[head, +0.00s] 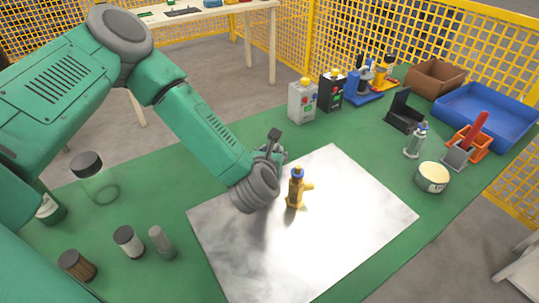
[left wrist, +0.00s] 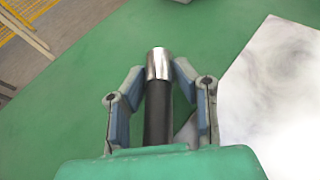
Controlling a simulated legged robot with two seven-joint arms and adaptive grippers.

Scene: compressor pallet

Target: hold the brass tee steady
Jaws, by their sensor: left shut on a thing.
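The brass tee (head: 293,196) stands upright on a bright metal sheet, with a blue band near its top and a short branch pointing right. My left gripper (head: 270,150) is left of and behind the tee in the head view, apart from it. In the left wrist view my left gripper (left wrist: 158,85) is shut on a black cylinder (left wrist: 157,112) with a shiny silver end. The cylinder's lower part is hidden by the gripper body. The tee does not show in the left wrist view. My right gripper is not in view.
The metal sheet (head: 355,225) lies on a green table. Jars and small cylinders (head: 128,241) stand at the left. A blue tray (head: 490,112), brown box (head: 435,78), orange bin (head: 470,138) and round tin (head: 432,178) are at the right. Two small boxes (head: 302,102) stand behind.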

